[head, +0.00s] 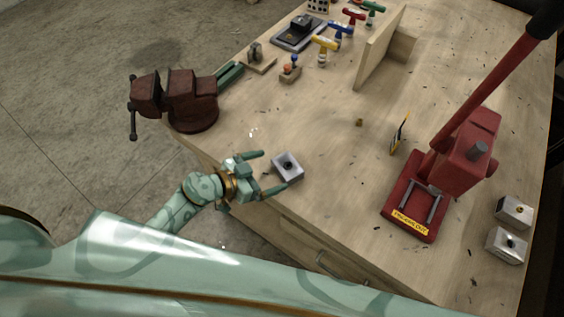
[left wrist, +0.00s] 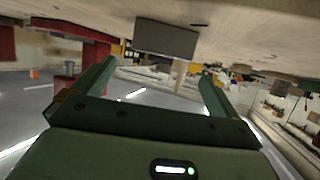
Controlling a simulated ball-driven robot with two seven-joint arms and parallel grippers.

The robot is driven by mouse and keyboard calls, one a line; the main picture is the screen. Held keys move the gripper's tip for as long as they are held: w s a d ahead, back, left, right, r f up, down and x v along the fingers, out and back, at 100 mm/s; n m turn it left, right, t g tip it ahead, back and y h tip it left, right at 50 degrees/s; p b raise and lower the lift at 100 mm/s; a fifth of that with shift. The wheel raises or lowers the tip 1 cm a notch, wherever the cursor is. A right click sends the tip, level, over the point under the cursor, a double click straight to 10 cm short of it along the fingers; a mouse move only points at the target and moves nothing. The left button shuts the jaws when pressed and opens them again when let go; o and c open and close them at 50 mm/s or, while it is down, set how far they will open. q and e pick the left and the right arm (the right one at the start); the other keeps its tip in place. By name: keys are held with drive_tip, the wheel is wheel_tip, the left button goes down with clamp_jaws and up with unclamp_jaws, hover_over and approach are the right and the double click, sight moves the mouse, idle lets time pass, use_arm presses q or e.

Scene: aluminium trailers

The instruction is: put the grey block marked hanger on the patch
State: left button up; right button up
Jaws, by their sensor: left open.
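A grey block (head: 287,167) with a dark round spot on top sits near the table's front edge in the head view. It also shows as a grey box (left wrist: 165,40) beyond my fingertips in the left wrist view, which looks upside down. My left gripper (head: 274,171) is open, with one finger on each side of the block's near end, not closed on it. Two more grey blocks, one behind (head: 515,211) and one in front (head: 507,246), stand at the right edge. I cannot read any hanger marking, and I cannot make out the patch. My right gripper is not in view.
A red press (head: 465,150) with a long handle and yellow label stands right of the middle. A dark red vise (head: 180,100) is at the left edge. A wooden stop (head: 380,50) and several small tools are at the back. The middle tabletop (head: 320,115) is mostly clear.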

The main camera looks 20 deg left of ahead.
use_arm(q)
drive_tip(key=v, duration=0.4)
drive_tip(key=shift+s+a+r+p, duration=0.15)
drive_tip(key=shift+s+a+p, duration=0.1)
drive_tip(key=shift+p, duration=0.05)
